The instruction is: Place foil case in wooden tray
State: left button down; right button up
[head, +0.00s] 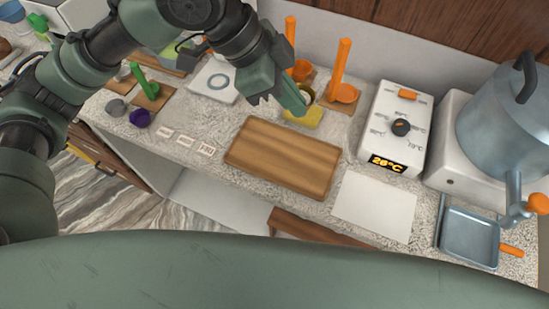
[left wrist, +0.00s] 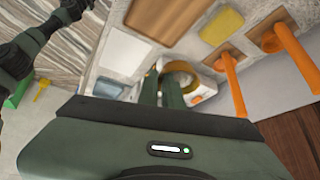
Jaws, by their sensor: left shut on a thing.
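The wooden tray (head: 285,158) lies empty in the middle of the counter; its brown surface also shows at the top of the left wrist view (left wrist: 170,18). My left gripper (head: 295,103) is shut on the gold foil case (head: 307,93), above the counter behind the tray. In the left wrist view the foil case (left wrist: 185,67) is a round gold ring at the fingertips (left wrist: 162,90), partly covered by the fingers. My right gripper is not in view.
A yellow pad (head: 304,116) lies just behind the tray. Orange posts (head: 341,68) on wooden bases stand at the back. A white control box (head: 398,125), a large steel pot (head: 497,118) and a small metal pan (head: 469,236) are to the right. A white sheet (head: 374,206) lies right of the tray.

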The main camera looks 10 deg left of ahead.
pick_arm(q)
jog(key=p, duration=0.2)
send_near(299, 169)
jog(key=shift+m, duration=0.4)
jog(key=x, duration=0.5)
jog(key=shift+w+d+f, duration=0.1)
jog(key=shift+w+d, duration=0.05)
jog(key=shift+f, duration=0.1)
jog(key=c, duration=2)
grip_release()
jog(key=o, duration=0.4)
